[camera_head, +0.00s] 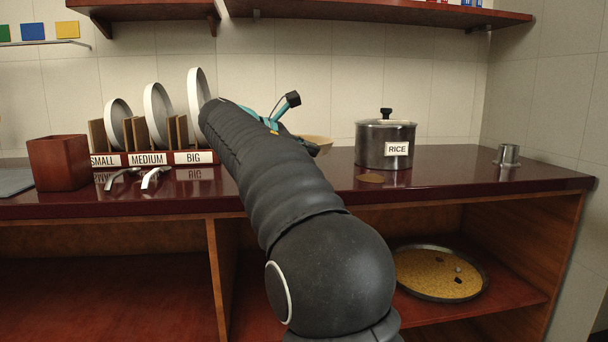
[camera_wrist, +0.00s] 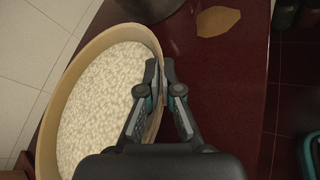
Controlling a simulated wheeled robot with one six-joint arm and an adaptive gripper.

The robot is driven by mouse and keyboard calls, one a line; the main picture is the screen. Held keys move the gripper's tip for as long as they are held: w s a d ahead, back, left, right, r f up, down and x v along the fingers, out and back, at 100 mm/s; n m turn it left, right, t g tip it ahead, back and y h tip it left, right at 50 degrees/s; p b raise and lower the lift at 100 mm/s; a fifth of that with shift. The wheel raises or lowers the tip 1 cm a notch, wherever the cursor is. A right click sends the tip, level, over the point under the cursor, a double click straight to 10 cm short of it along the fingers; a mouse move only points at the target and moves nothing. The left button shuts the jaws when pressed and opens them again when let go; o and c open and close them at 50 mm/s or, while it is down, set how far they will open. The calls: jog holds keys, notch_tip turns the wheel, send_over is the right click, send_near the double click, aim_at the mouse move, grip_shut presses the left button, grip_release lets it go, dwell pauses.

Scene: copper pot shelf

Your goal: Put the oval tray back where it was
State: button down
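The oval tray (camera_wrist: 100,105) has a tan rim and is filled with pale, rice-like grains. It fills the left part of the wrist view. In the head view only a piece of its tan side (camera_head: 318,142) shows past my arm, near the back of the counter. My gripper (camera_wrist: 161,72) has its two fingertips close together on either side of the tray's right rim, pinching it. In the head view my arm hides most of the gripper (camera_head: 283,112) and the tray. I cannot tell whether the tray touches the counter.
A lidded steel pot labelled RICE (camera_head: 386,145) stands right of the tray, with a flat brown patch (camera_head: 370,178) before it. A metal cup (camera_head: 508,155) is far right. A plate rack (camera_head: 150,158) and red box (camera_head: 59,163) are left. A round grain-filled pan (camera_head: 438,273) lies below.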

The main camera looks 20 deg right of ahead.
jog(key=shift+f+b, duration=0.7)
jog(key=shift+f, duration=1.5)
jog(key=shift+f, duration=0.15)
jog(key=c, duration=1.6)
grip_release()
jog(key=shift+s+a+r, duration=0.1)
jog(key=shift+a+r, duration=0.2)
jog(key=shift+a, duration=0.05)
jog(key=p+v, duration=0.2)
jog(key=v, duration=0.9)
jog(key=shift+a, duration=0.2)
